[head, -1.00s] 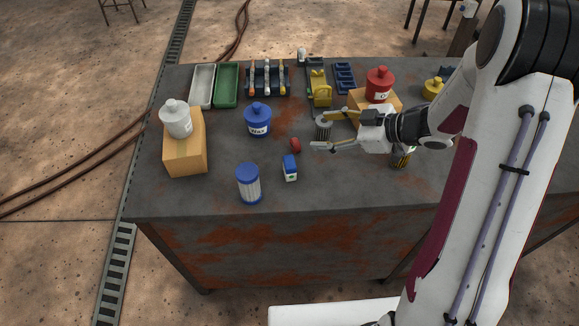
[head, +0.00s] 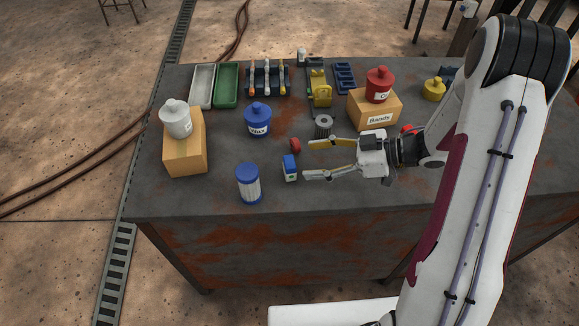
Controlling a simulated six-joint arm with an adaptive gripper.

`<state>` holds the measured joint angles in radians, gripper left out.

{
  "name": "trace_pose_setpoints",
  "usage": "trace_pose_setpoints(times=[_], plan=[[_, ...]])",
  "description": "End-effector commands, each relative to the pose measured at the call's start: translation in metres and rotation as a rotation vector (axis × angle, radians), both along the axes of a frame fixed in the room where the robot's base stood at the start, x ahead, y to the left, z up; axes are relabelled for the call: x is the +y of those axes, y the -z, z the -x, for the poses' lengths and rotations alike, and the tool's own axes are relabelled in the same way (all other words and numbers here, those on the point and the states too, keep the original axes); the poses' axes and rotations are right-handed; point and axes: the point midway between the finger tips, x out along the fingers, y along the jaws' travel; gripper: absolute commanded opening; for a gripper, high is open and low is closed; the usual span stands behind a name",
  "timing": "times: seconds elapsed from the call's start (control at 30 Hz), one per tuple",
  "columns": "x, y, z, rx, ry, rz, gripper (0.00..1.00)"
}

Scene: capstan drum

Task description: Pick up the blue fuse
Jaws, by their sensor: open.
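The blue fuse (head: 289,168) looks to be the small blue block with a white label, standing on the table in the middle front. My gripper (head: 307,160) is open and empty, its two fingers pointing left. The fuse is just left of the fingertips, nearer the line of the front finger, and appears apart from them. Whether the fingertips are at the fuse's height is hard to tell from this view.
A blue-capped ribbed cylinder (head: 248,184) stands left of the fuse, and a small red object (head: 295,145) lies just behind it. A grey toothed cylinder (head: 323,125) and a cardboard box (head: 374,112) are behind my gripper. The table front is clear.

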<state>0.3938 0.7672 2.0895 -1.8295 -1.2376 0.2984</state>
Motion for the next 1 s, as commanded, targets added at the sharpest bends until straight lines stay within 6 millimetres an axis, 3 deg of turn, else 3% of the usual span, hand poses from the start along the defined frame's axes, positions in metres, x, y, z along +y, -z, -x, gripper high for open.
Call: trace_pose_setpoints(times=[0.23, 0.73, 1.0], plan=[[0.017, 0.007, -0.003, 0.002, -0.001, 0.001, 0.56], [0.022, 0.009, -0.004, 0.000, 0.000, 0.001, 0.56], [0.044, 0.015, -0.006, 0.001, -0.003, 0.000, 0.56]])
